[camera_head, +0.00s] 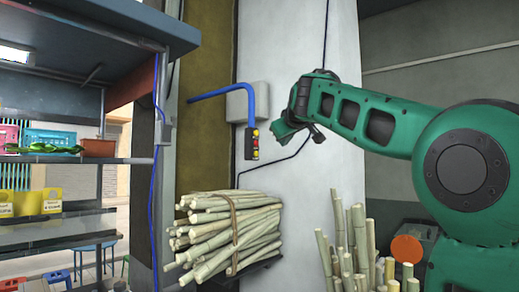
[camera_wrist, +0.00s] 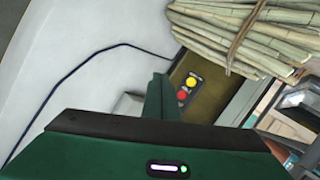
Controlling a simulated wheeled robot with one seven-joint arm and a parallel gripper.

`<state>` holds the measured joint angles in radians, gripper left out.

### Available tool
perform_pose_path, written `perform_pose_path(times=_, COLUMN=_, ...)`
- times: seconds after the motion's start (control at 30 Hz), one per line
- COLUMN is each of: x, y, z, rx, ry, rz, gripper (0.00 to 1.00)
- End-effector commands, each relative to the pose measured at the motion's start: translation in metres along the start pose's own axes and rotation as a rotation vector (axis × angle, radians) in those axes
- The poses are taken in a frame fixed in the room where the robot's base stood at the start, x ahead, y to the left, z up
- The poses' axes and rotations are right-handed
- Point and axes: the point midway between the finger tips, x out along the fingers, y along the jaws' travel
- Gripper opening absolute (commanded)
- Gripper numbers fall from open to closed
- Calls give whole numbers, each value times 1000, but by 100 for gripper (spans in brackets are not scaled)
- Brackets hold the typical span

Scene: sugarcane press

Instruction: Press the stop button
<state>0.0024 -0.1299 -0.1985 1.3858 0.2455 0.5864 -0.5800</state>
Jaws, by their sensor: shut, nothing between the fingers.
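A narrow dark control box (camera_head: 248,146) hangs at the end of a blue pipe, in front of the pale wall. It carries a red button (camera_head: 255,143) between yellowish ones; no label is readable. In the wrist view the red button (camera_wrist: 182,95) lies below a yellow button (camera_wrist: 191,82), close to the right of my fingers. My green gripper (camera_head: 279,130) is shut and empty, just right of the box in the head view. In the wrist view my gripper (camera_wrist: 160,95) partly hides the lower end of the box. I cannot tell whether it touches the box.
A tied bundle of cane (camera_head: 232,232) lies below the box. More cane stands upright (camera_head: 350,245) at the lower right. A grey wall box (camera_head: 246,103) is behind the blue pipe (camera_head: 225,92). A shelf stall (camera_head: 60,165) stands on the left.

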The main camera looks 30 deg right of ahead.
Motion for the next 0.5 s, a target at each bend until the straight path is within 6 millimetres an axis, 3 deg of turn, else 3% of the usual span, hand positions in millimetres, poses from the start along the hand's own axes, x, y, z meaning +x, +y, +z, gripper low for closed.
perform_pose_path(times=0.5, x=8, y=-8, z=-6, rx=-1, ry=0, rz=-3, gripper=0)
